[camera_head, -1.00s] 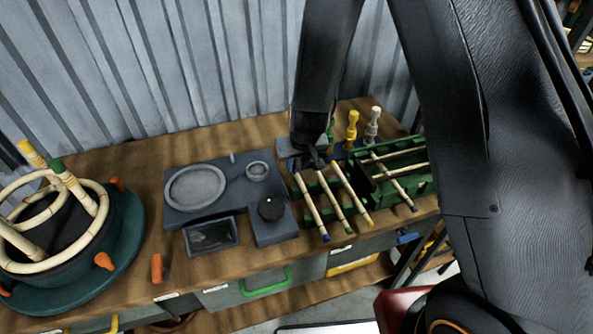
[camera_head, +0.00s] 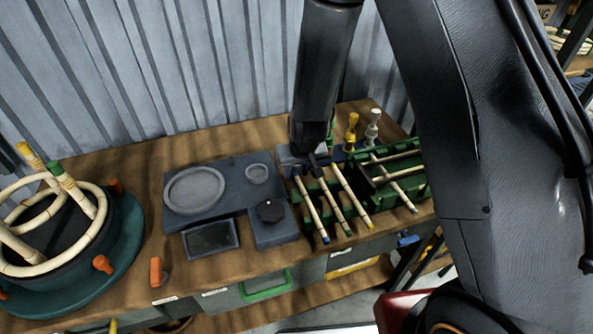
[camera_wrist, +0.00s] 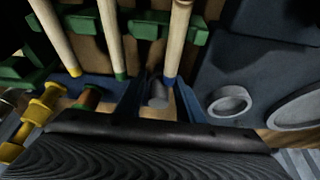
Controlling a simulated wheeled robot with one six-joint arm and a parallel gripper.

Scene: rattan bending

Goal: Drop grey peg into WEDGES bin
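A short grey peg (camera_wrist: 157,92) stands between the two fingers of my gripper (camera_wrist: 159,100) in the wrist view. Dark gaps show on both sides of it, so the fingers look open around it and not clamped. In the head view my gripper (camera_head: 312,168) is low over the blue rack at the back of the bench, and it hides the grey peg there. No bin with a readable WEDGES label shows; the small labels on the drawer fronts (camera_head: 218,304) are too small to read.
A yellow peg (camera_head: 352,132) and a pale peg (camera_head: 372,129) stand right of my gripper. Several rattan poles (camera_head: 352,195) lie on green supports in front. A grey tray station (camera_head: 240,215) is to the left, then a round teal fixture (camera_head: 125,240) with rattan rings.

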